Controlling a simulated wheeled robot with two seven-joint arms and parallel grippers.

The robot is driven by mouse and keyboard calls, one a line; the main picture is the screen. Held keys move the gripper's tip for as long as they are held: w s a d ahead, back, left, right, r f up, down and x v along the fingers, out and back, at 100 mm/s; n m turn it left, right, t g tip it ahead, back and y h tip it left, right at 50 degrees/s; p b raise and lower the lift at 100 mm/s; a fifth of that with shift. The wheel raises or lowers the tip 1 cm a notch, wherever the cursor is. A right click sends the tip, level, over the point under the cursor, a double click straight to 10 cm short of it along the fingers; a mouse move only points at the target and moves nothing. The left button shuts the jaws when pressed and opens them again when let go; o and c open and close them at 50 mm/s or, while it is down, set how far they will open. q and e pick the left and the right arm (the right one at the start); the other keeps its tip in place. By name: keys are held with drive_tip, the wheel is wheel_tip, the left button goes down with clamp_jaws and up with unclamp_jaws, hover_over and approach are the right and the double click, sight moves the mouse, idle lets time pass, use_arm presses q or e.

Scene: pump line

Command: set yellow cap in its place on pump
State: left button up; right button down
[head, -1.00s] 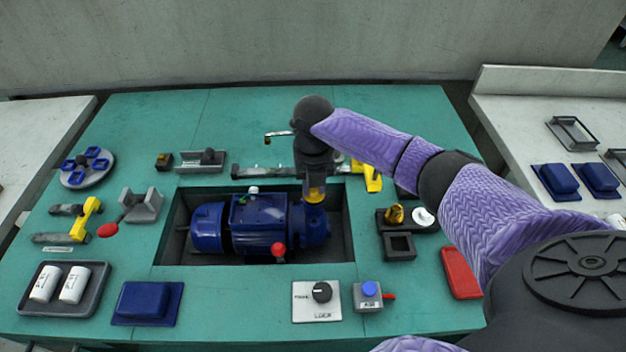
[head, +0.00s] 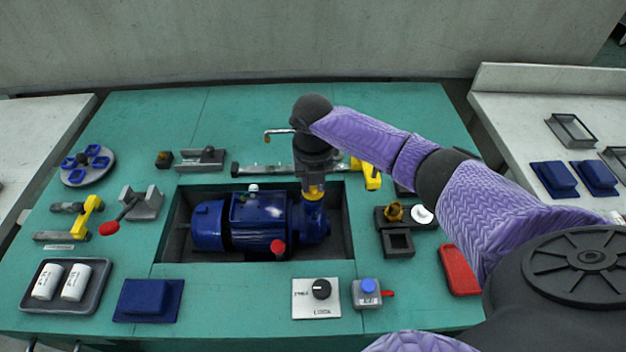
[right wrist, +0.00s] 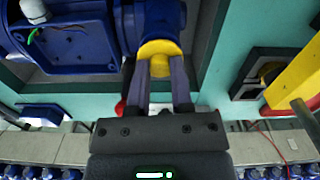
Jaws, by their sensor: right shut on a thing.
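The blue pump (head: 258,222) sits in the dark recess in the middle of the green table. The yellow cap (head: 313,191) is at the top of the pump's right end, and it also shows in the right wrist view (right wrist: 160,52). My right gripper (head: 313,182) reaches down over that end and is shut on the yellow cap. In the right wrist view the two fingers (right wrist: 160,80) stand on either side of the cap's knob. The cap looks to be against the blue pump port; whether it is fully seated I cannot tell. My left gripper is out of view.
A small dark holder (head: 393,215) with a brass-coloured part and a white disc stands right of the recess. A red box (head: 459,270) lies near my right arm. A knob panel (head: 316,298) and a blue button box (head: 367,293) stand in front.

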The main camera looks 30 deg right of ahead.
drive_tip(key=shift+f, duration=0.2)
idle(0.6)
drive_tip(key=shift+c, duration=2.2)
unclamp_jaws()
wheel_tip(320, 180, up, 6)
drive_tip(key=p, duration=0.6)
drive_tip(key=shift+r, duration=0.1)
